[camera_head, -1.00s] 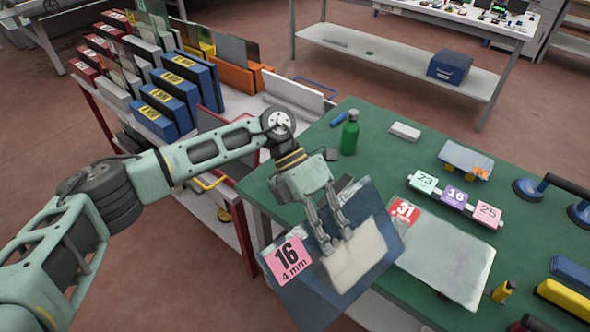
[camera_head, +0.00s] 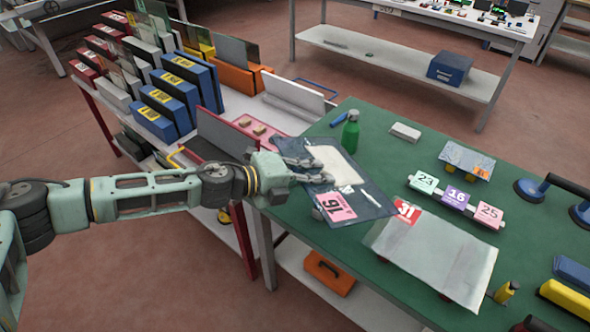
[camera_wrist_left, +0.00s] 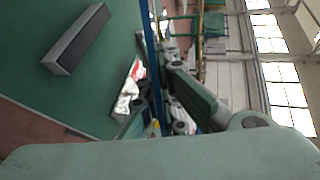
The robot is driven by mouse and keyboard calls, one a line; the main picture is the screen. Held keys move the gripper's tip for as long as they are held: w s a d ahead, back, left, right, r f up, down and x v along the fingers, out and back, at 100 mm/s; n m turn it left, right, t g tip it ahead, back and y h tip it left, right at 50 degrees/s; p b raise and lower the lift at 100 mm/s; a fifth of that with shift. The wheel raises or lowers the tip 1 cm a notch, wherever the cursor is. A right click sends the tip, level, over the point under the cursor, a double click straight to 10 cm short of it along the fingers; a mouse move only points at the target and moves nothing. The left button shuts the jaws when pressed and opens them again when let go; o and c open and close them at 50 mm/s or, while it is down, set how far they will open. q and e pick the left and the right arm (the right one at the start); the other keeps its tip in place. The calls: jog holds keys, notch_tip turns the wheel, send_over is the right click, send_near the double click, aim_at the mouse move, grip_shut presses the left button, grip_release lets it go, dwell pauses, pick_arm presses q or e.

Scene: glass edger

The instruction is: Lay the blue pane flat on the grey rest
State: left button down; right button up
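The blue pane (camera_head: 374,200) is a dark blue sheet with a pink "16" label and a pale patch. It hangs over the left end of the green bench, and I cannot tell if it touches anything below. My left gripper (camera_head: 318,172) is shut on its upper left part. In the left wrist view the pane (camera_wrist_left: 152,40) shows nearly edge-on between the fingers (camera_wrist_left: 160,100). A grey bar with a dark top (camera_wrist_left: 76,40), perhaps part of the grey rest, lies on the green surface there. In the head view the pane hides what lies beneath. My right gripper is not in view.
A pale pane with a red "31" label (camera_head: 436,262) lies to the right at the bench's front edge. A green bottle (camera_head: 351,132) stands behind the blue pane. Number blocks (camera_head: 455,197) and a suction lifter (camera_head: 550,190) are further right. A rack cart (camera_head: 205,150) stands left.

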pick_arm(q)
jog(key=w+a+f+n+t+y, duration=0.2)
jog(key=w+a+f+n+t, duration=0.3)
jog(key=w+f+t, duration=0.1)
jog(key=shift+w+a+t+y, duration=0.3)
jog(key=shift+w+y, duration=0.1)
jog(key=shift+w, duration=0.45)
jog(key=shift+b, duration=0.35)
notch_tip(320, 180, down, 7)
jog(key=b, duration=0.6)
jog(key=shift+s+a+f+b, duration=0.1)
jog(key=shift+f+b, duration=0.05)
jog(key=shift+b, duration=0.2)
jog(key=shift+f+b, duration=0.5)
jog(key=shift+f, duration=0.1)
jog(key=c, duration=2.5)
grip_release()
